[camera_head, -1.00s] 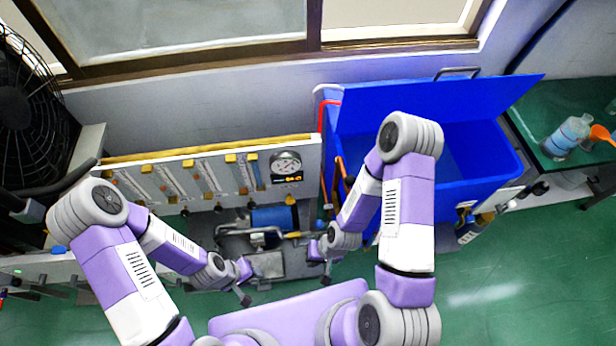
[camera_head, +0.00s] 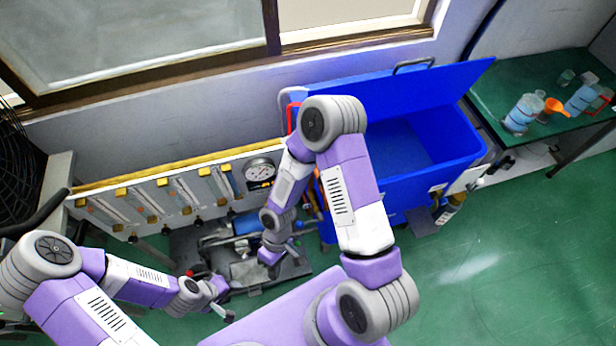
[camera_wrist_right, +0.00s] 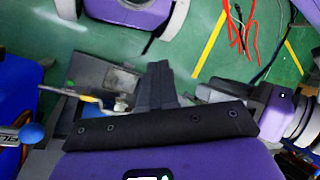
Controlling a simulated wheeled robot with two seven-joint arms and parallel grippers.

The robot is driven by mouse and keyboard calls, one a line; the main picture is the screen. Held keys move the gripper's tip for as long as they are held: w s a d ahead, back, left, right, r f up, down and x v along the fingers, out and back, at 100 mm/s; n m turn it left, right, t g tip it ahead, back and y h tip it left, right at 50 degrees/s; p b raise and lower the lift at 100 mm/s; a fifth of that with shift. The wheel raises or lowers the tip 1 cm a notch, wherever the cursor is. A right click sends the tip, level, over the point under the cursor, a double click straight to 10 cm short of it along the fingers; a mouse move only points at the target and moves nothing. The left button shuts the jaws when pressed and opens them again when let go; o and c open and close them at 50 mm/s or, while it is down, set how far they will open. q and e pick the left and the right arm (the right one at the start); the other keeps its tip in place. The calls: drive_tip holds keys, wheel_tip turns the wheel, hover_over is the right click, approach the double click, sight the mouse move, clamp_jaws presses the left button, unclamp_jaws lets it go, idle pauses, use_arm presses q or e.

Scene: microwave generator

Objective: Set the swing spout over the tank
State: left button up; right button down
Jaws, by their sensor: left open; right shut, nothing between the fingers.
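The blue tank (camera_head: 415,150) stands open against the wall, its blue lid raised. A bent grey and red pipe (camera_head: 292,115) is at its back left corner. I cannot tell whether this pipe is the swing spout; my right arm covers part of that side. My right gripper (camera_head: 284,254) is low in front of the tank's left end, above the grey equipment. In the right wrist view its fingers (camera_wrist_right: 158,85) are together and empty. My left gripper (camera_head: 212,298) is open and empty, further left and nearer to me.
A panel with several tubes (camera_head: 160,198) and a round gauge (camera_head: 260,172) lies left of the tank. A yellow-handled lever (camera_wrist_right: 85,97) and a blue knob (camera_wrist_right: 31,133) show in the wrist view. Bottles (camera_head: 523,113) stand on the green bench. The right floor is clear.

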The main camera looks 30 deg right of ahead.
drive_tip(key=w+d+r+n+t+h+p, duration=0.1)
drive_tip(key=w+r+n+h, duration=0.3)
drive_tip(key=r, duration=0.4)
drive_tip(key=w+d+r+n+t+h+p, duration=0.1)
drive_tip(key=w+d+r+n+h+p, duration=0.1)
drive_tip(key=r, duration=0.7)
drive_tip(key=w+d+r+n+t+h+p, duration=0.1)
drive_tip(key=w+d+r+n+h+p, duration=0.1)
drive_tip(key=w+r+n+h, duration=0.3)
wheel_tip(320, 180, up, 3)
drive_tip(key=n+h, duration=0.1)
drive_tip(key=h, duration=0.2)
drive_tip(key=shift+w+d+r+t, duration=0.2)
drive_tip(key=shift+w+d+t, duration=0.1)
drive_tip(key=shift+d, duration=0.05)
approach(319, 178)
wheel_tip(319, 178, down, 5)
drive_tip(key=d, duration=0.3)
drive_tip(key=d+p, duration=0.1)
drive_tip(key=shift+s+d+f, duration=0.2)
drive_tip(key=shift+s, duration=0.1)
